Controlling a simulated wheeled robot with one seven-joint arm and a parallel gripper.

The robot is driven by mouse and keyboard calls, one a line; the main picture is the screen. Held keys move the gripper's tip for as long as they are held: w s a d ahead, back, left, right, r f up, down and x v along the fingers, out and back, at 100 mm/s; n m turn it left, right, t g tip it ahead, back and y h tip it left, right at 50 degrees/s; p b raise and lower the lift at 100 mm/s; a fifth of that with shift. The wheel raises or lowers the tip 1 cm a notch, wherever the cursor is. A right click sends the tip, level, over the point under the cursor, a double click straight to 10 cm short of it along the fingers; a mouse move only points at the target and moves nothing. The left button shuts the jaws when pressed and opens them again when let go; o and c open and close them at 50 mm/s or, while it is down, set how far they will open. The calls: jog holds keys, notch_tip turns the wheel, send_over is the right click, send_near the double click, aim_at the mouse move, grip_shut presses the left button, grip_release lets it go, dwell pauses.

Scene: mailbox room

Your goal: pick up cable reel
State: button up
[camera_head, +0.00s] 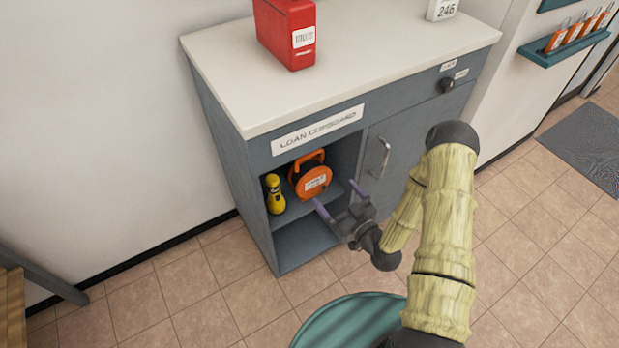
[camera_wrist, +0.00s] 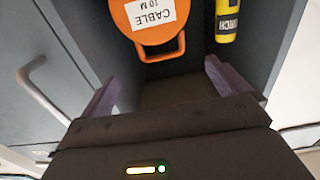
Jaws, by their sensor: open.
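The orange cable reel (camera_head: 314,182) stands on the upper shelf of the open left compartment of the loan cupboard (camera_head: 240,170). It has a black part, an orange handle on top and a white label. In the wrist view the reel (camera_wrist: 137,22) appears upside down, with its label reading CABLE 10 M and its handle pointing down the picture. My gripper (camera_head: 337,198) is open and empty in front of the compartment, fingers pointing at it. In the wrist view the gripper (camera_wrist: 162,85) has its two purple fingers spread apart, and the reel lies beyond them, not touched.
A yellow torch (camera_head: 274,194) stands left of the reel, close by; it also shows in the wrist view (camera_wrist: 228,20). A closed door with a metal handle (camera_head: 378,158) is right of the opening. A red box (camera_head: 287,32) stands on the countertop (camera_head: 350,65).

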jog(key=b, duration=0.1)
send_near(309, 166)
jog(key=w, duration=0.1)
jog(key=w+a+r, duration=0.2)
jog(key=shift+w+a, duration=0.25)
jog(key=shift+w, duration=0.1)
jog(key=shift+f+b+x, duration=0.1)
jog(key=shift+b+x, duration=0.2)
jog(key=shift+x, duration=1)
jog(key=shift+f+b+x, duration=0.15)
jog(key=shift+b+x, duration=0.15)
jog(key=shift+x, duration=1)
jog(key=c, duration=1.7)
jog(key=shift+r, duration=0.2)
